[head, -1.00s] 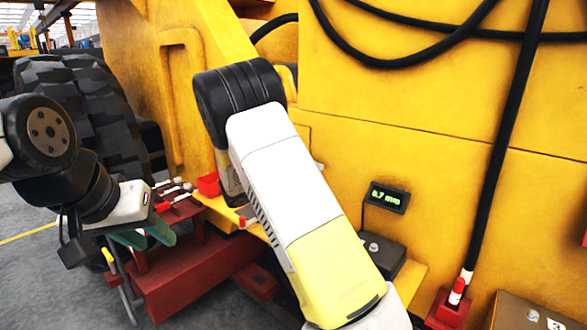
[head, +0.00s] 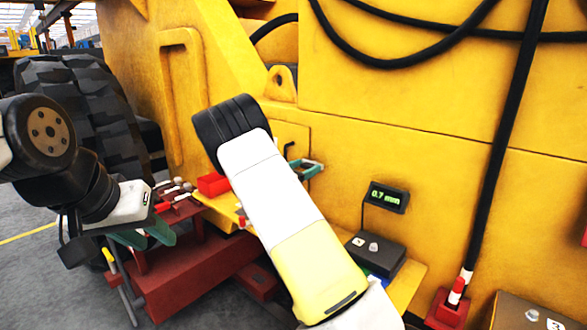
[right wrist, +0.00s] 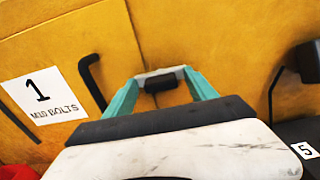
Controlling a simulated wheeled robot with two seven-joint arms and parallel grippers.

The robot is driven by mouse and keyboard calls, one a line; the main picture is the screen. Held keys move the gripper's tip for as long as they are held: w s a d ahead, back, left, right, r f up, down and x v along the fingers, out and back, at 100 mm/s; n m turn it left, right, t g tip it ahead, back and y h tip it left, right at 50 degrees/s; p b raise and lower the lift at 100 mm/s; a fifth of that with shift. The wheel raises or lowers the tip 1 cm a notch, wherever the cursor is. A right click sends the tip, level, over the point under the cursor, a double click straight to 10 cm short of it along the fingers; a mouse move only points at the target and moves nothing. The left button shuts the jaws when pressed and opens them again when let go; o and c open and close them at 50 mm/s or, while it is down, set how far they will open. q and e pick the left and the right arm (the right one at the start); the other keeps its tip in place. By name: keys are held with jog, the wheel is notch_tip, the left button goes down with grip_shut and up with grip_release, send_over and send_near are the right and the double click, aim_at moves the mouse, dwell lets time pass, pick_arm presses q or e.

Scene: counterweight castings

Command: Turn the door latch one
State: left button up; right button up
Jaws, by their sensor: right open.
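The door latch (head: 289,146) is a small black bent handle on the yellow door panel, just left of my right gripper (head: 308,168) in the head view. In the right wrist view the latch (right wrist: 92,83) stands left of the teal fingers of my right gripper (right wrist: 162,85), not between them. The door beside it carries a white label (right wrist: 42,97) reading "1 M10 BOLTS". My right gripper is open; a grey and black piece shows between its fingers, and I cannot tell what it is. My left gripper (head: 145,236) hangs at the left, its teal fingers apart.
A red bin (head: 213,184) stands on the yellow ledge beyond my right forearm. A display reading 0.7 mm (head: 388,197) and a dark box (head: 375,255) are to the right. A dark red stand (head: 195,270) is below my left gripper. Black hoses (head: 510,140) hang at right.

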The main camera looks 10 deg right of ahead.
jog(key=shift+c, duration=0.4)
jog(key=c, duration=1.3)
jog(key=shift+m, duration=0.4)
jog(key=m, duration=0.3)
jog(key=shift+m, duration=0.4)
jog(key=m, duration=0.4)
jog(key=shift+s+d, duration=0.1)
jog(key=m, duration=0.5)
jog(key=shift+f, duration=0.1)
jog(key=m, duration=0.4)
jog(key=shift+f, duration=0.1)
jog(key=shift+m, duration=0.3)
